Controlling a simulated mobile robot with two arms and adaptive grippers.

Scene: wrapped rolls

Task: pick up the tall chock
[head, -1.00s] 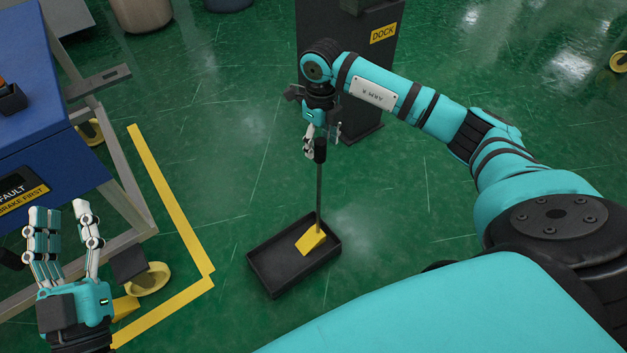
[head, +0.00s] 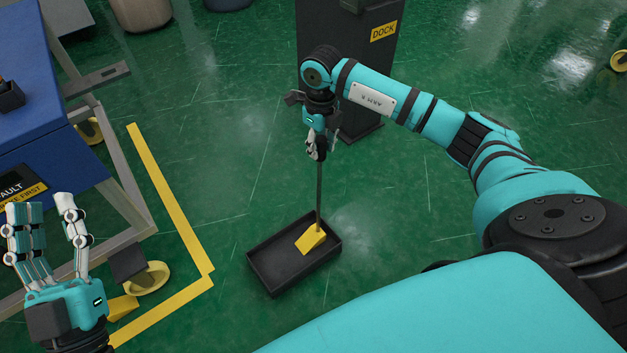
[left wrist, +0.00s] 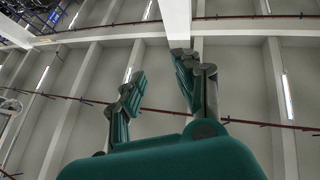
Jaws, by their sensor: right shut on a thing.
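The tall chock is a yellow wedge (head: 311,239) with a long, thin dark handle (head: 319,195) standing up from it. The wedge rests in a shallow black tray (head: 262,277) on the floor. My right gripper (head: 317,151) is shut around the top of the handle, straight above the tray, and its fingers hide most of the dark grip there. My left gripper (head: 46,208) is open and empty at the lower left, far from the chock. Its spread fingers also show in the left wrist view (left wrist: 160,85), pointing up with nothing between them.
A blue cart (head: 50,140) on a grey frame stands at the left, with a yellow caster (head: 148,279) and another yellow wedge (head: 123,307) by it. A dark dock post (head: 375,75) stands behind my right gripper. Green floor around the tray is clear.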

